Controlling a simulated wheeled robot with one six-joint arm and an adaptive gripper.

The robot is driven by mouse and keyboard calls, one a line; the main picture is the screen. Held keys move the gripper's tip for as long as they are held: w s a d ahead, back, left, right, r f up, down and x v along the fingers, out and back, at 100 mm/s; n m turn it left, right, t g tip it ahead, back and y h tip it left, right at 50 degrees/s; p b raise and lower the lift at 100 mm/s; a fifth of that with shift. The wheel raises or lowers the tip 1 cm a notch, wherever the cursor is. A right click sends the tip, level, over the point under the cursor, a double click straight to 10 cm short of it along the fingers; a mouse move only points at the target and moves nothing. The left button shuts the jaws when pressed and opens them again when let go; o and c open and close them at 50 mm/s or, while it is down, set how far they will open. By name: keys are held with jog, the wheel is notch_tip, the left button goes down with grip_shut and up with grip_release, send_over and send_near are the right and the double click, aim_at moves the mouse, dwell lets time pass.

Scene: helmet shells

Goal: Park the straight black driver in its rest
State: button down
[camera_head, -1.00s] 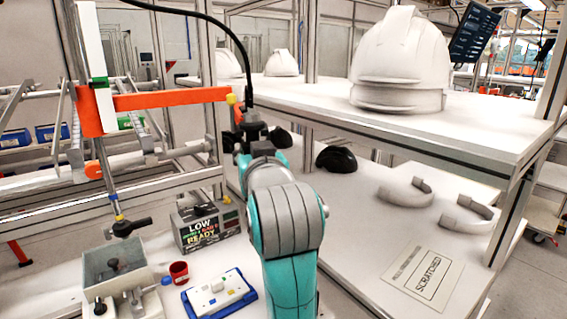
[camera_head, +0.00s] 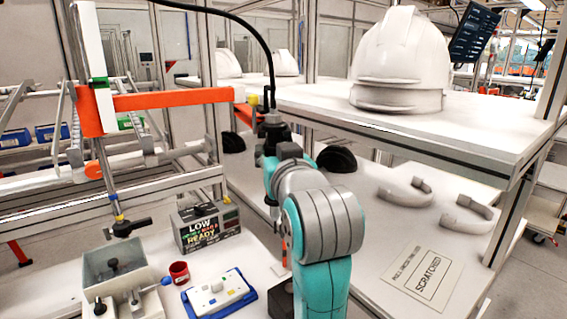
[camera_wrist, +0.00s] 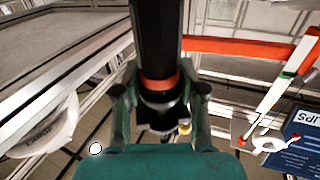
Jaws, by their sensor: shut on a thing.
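My gripper (camera_wrist: 160,100) is shut on the straight black driver (camera_wrist: 157,40), a dark cylinder with an orange band, in the wrist view. In the head view the driver (camera_head: 271,127) stands about upright, with a black cable rising from its top. My gripper (camera_head: 270,158) is partly hidden by my arm there. The driver's lower end is hard to make out. I cannot tell for sure which thing is its rest; a dark block (camera_head: 281,299), partly behind my arm, and a small red cup (camera_head: 179,272) stand on the bench.
A black angled tool (camera_head: 126,228) hangs at the left above a grey box (camera_head: 115,263). A display box (camera_head: 208,229) and a blue-edged tray (camera_head: 219,293) are on the bench. The shelf (camera_head: 490,127) with a white helmet (camera_head: 402,58) stands right; an orange beam (camera_head: 180,98) crosses behind.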

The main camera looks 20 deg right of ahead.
jog(key=w+d, duration=0.3)
jog(key=w, duration=0.2)
jog(key=shift+w+d, duration=0.15)
jog(key=shift+d, duration=0.1)
dwell(0.3)
grip_release()
dwell(0.4)
jog(key=s, duration=1.1)
jog(key=shift+a, duration=0.3)
dwell(0.6)
